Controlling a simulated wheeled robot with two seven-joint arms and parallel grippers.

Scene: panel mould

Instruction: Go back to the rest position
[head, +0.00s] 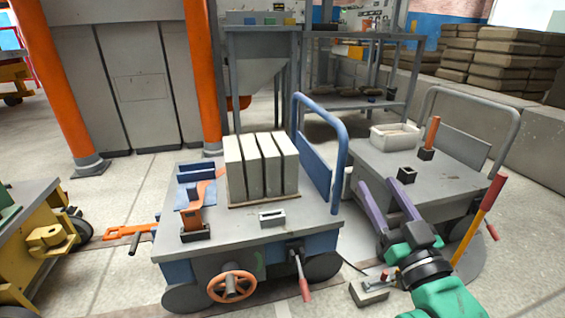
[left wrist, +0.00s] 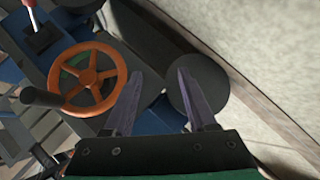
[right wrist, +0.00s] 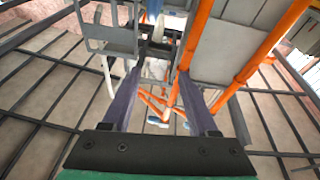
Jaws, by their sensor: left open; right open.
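My right gripper (head: 380,186) is raised at the right of the head view, in front of the grey cart. Its two purple fingers are apart with nothing between them. In the right wrist view the same gripper (right wrist: 159,76) is open and empty. My left gripper does not show clearly in the head view. In the left wrist view it (left wrist: 161,74) is open and empty, with an orange handwheel (left wrist: 72,88) just left of its fingers. Whether a finger touches the wheel is unclear. The handwheel (head: 231,286) is on the front of the blue cart (head: 300,226).
The blue cart carries upright grey panels (head: 247,168), an orange tool (head: 195,212) and a red-handled lever (head: 301,275). The grey cart (head: 440,177) holds a white tray (head: 395,135). A yellow cart (head: 25,262) stands at left. A red-and-yellow lever (head: 478,222) rises beside my right arm.

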